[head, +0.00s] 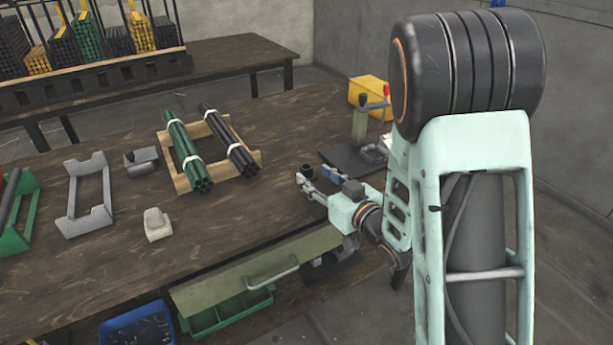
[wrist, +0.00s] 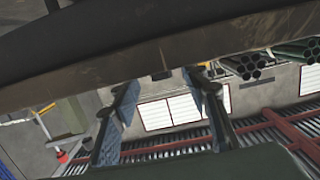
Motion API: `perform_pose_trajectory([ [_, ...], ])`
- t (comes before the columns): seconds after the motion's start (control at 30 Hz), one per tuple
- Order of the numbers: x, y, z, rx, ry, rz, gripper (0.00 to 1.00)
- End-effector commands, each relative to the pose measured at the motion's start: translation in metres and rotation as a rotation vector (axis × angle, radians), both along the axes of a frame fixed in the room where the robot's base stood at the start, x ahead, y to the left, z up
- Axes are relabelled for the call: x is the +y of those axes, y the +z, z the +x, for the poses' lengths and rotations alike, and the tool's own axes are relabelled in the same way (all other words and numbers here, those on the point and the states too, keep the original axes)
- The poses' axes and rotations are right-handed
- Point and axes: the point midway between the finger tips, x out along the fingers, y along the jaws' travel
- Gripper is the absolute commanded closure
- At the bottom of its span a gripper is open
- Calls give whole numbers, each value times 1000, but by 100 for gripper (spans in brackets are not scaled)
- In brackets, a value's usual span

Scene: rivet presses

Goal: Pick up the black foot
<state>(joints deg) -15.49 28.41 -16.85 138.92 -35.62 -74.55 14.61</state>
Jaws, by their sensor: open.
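A small black piece, which looks like the black foot (head: 307,171), stands on the brown workbench (head: 230,225) near its right end in the head view. In the wrist view, where the scene appears upside down, a small dark block (wrist: 161,75) at the bench surface looks like the same piece. My gripper (head: 308,182) is low over the bench, right beside it. In the wrist view its two fingers (wrist: 164,84) are spread apart, with the dark block between their tips and beyond them. I see no contact.
A wooden rack (head: 215,180) with green and dark rod bundles lies left of my gripper. A dark plate with a press (head: 359,122) and a yellow bin (head: 369,91) stand behind it. A grey block (head: 157,224) and metal holder (head: 88,190) are farther left. Bare bench lies between.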

Motion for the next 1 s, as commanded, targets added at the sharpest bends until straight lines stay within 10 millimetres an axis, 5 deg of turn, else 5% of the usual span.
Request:
perform_pose_trajectory([
  [0.3, 26, -5, 35, -2, 2, -2, 59],
  [0.6, 27, -5, 39, -1, -1, -1, 59],
  [1.0, 27, -4, 39, -2, 0, -1, 96],
])
